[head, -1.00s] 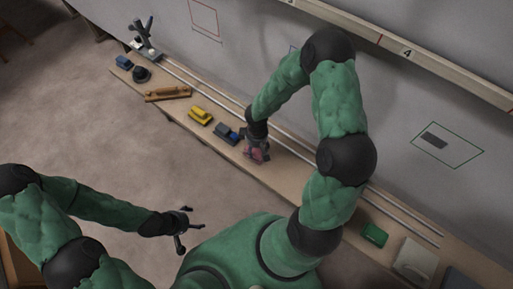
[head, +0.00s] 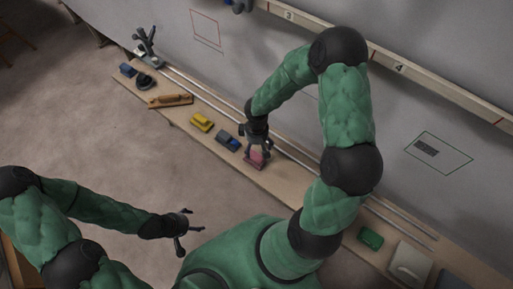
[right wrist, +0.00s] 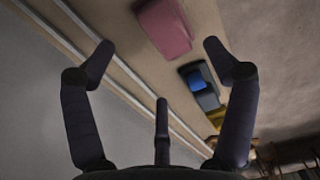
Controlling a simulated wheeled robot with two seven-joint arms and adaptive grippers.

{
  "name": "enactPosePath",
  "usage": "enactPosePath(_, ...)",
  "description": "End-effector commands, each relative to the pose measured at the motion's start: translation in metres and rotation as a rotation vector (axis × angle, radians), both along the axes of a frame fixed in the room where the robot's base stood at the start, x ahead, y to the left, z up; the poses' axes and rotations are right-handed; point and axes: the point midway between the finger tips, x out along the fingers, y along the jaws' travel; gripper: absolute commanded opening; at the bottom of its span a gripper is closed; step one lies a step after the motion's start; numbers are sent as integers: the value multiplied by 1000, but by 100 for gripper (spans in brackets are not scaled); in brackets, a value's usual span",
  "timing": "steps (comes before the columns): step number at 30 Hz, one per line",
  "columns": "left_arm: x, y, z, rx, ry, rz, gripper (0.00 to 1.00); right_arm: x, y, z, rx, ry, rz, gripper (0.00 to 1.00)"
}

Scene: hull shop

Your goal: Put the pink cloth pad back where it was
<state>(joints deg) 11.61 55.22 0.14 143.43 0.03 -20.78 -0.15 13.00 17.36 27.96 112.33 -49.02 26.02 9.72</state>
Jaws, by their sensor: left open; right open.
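The pink cloth pad (head: 256,158) rests on the long wooden bench (head: 283,181), just below my right gripper (head: 258,146) in the head view. In the right wrist view the pink pad (right wrist: 165,27) lies beyond the spread fingers of my right gripper (right wrist: 160,58), with a visible gap between. That gripper is open and empty. My left gripper (head: 192,227) is open and empty, out over the floor away from the bench.
A blue block (head: 228,140), a yellow block (head: 202,122) and a wooden tool (head: 171,101) lie left of the pad. A green block (head: 370,237) and a pale block (head: 409,262) are to the right. Metal rails (head: 296,153) run along the bench by the wall.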

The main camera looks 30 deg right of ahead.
Motion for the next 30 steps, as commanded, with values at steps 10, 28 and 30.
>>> enactPosePath(10, 0, 0, 19, 0, 0, 0, 77, 0, 1, 41, 2, 0, 0, 85)
enactPosePath(28, 0, 0, 19, 0, 0, 0, 77, -86, 147, -59, 370, 77, -425, 85)
enactPosePath(30, 0, 0, 19, 0, 0, 0, 77, -97, 152, -68, 368, 79, -485, 85)
